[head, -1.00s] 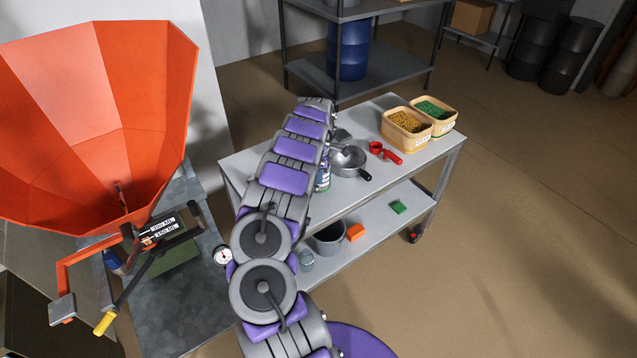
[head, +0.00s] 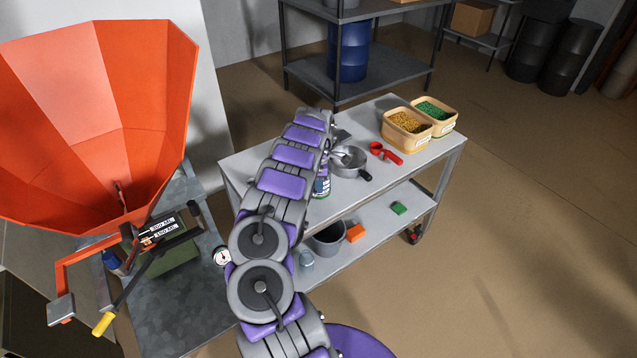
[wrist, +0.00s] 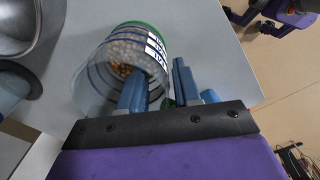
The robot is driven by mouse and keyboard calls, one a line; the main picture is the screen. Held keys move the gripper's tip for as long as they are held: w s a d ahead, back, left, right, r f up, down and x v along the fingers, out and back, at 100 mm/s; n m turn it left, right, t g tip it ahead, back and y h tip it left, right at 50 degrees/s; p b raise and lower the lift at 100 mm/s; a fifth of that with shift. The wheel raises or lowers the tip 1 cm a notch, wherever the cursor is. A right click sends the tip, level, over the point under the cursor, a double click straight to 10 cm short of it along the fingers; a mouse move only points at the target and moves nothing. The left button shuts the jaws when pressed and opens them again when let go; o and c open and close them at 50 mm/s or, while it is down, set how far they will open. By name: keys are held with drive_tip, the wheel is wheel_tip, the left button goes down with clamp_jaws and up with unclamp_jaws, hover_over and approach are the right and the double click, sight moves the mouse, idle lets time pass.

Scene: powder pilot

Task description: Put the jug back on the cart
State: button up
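In the head view the jug (head: 322,187) shows partly behind my arm, at the front edge of the cart (head: 345,200). My gripper (wrist: 160,90) has its blue fingers at the jug's side, one overlapping its clear wall and one outside it. It appears shut on the jug's side or handle. The exact grip, and whether the base touches the cart, are hard to see.
A metal pan (head: 348,160) stands right beside the jug. A red scoop (head: 385,153) and tubs of yellow (head: 406,127) and green pellets (head: 434,112) are farther right. The orange hopper (head: 95,120) stands left. The cart's lower shelf holds a grey pot (head: 328,240).

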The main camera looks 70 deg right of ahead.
wheel_tip(320, 180, up, 12)
drive_tip(key=shift+s+r+p, duration=0.1)
drive_tip(key=shift+p, duration=0.8)
